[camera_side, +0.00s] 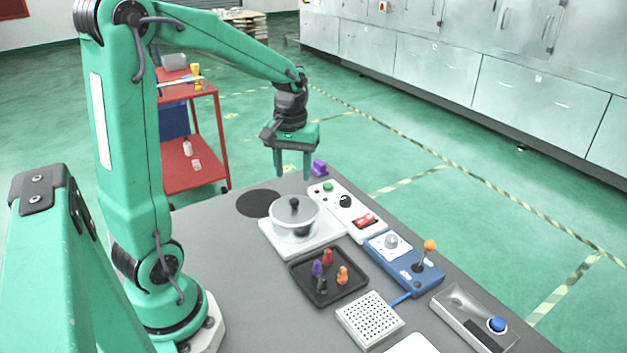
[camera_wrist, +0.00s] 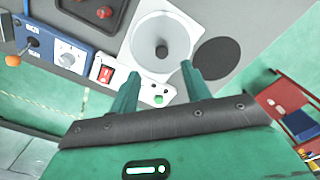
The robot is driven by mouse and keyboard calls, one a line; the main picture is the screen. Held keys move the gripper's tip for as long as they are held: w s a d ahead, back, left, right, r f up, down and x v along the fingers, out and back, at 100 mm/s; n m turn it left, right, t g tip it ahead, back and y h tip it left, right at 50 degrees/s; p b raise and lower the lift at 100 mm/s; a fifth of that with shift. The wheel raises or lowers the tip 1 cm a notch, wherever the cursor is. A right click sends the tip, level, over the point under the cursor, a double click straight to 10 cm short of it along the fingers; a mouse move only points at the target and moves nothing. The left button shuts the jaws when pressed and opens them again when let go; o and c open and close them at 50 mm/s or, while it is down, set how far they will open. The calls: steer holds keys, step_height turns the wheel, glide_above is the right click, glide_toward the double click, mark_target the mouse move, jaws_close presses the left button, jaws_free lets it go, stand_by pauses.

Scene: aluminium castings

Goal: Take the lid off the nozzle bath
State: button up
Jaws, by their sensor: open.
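The nozzle bath (camera_side: 294,219) is a round clear bowl on a white square base (camera_side: 302,247). A transparent lid with a dark knob (camera_side: 294,203) sits on it. In the wrist view the bath (camera_wrist: 146,48) shows from above, with the knob (camera_wrist: 162,50) near its middle. My gripper (camera_side: 292,176) is open and empty, held above and behind the bath in the side view, apart from the knob. In the wrist view my gripper's fingers (camera_wrist: 160,82) point toward the bath, one on each side below the knob.
A dark round patch (camera_side: 258,203) lies bare left of the bath. A white control box (camera_side: 345,210) with a red switch and a blue joystick box (camera_side: 403,260) stand to the right. A black tray (camera_side: 328,299) with several small coloured pieces and a perforated white block (camera_side: 369,319) are in front.

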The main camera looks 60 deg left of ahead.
mark_target(294, 200)
steer(key=shift+w+a+f, duration=0.1)
steer(key=shift+a+f, duration=0.1)
steer(key=shift+a, duration=0.05)
steer(key=shift+d+f, duration=0.1)
steer(key=shift+f, duration=3.85)
jaws_close()
steer(key=shift+r, duration=0.2)
